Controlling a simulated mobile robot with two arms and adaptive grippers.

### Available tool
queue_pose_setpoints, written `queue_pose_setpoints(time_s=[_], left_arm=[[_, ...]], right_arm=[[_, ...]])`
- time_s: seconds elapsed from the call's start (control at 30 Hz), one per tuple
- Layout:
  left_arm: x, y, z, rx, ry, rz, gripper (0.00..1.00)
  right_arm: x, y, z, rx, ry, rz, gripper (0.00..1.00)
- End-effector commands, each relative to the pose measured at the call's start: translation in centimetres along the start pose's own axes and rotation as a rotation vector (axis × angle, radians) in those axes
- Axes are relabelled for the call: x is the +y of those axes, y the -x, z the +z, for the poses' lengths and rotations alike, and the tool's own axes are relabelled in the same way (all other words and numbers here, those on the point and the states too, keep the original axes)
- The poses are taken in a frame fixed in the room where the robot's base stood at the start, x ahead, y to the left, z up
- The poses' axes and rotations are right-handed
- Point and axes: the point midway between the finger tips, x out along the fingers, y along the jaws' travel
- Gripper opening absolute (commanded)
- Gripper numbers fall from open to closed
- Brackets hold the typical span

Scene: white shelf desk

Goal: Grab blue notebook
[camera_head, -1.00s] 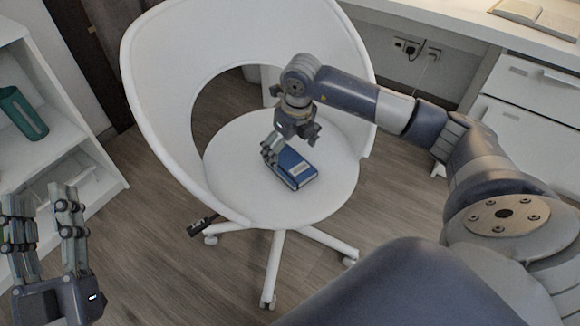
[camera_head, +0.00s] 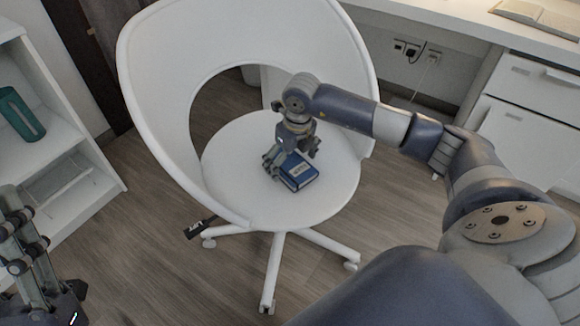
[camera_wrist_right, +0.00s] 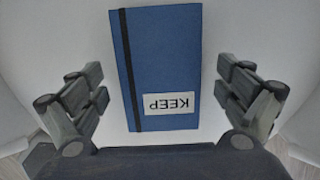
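The blue notebook (camera_head: 299,173) lies flat on the white chair seat. In the right wrist view the notebook (camera_wrist_right: 160,65) has a black elastic band and a white label reading KEEP. My right gripper (camera_head: 288,164) is low over the seat at the notebook. In the right wrist view its fingers (camera_wrist_right: 160,98) are spread, one on each side of the notebook, with gaps between them and its edges. My left gripper (camera_head: 22,240) is at the lower left edge, partly cut off, away from the chair; its fingertips are only partly visible.
The white chair (camera_head: 235,200) has a high curved back behind the seat. A white shelf (camera_head: 80,190) with a teal bottle (camera_head: 22,114) stands at left. A white desk with drawers (camera_head: 530,115) and an open book (camera_head: 540,16) is at right.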

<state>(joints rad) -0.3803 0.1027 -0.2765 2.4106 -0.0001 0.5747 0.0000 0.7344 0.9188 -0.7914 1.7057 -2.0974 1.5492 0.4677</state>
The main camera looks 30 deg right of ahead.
Motion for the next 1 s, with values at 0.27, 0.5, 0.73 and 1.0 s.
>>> queue_pose_setpoints(time_s=[0.27, 0.5, 0.73, 1.0], left_arm=[[0.0, 0.0, 0.0, -0.001, 0.0, 0.0, 0.4], [0.0, 0.0, 0.0, -0.002, 0.0, 0.0, 0.4], [-0.1, -0.2, 0.7, -0.04, -0.002, -0.001, 0.4], [-0.5, 0.1, 4.6, -0.244, -0.013, -0.008, 0.4]], right_arm=[[0.0, 0.0, 0.0, 0.0, 0.0, 0.0, 0.43], [0.0, 0.0, 0.0, 0.0, 0.0, 0.0, 0.43], [0.0, 0.5, 0.1, 0.0, 0.0, 0.001, 0.43], [0.0, 2.6, 0.5, -0.003, 0.0, 0.0, 0.43]])
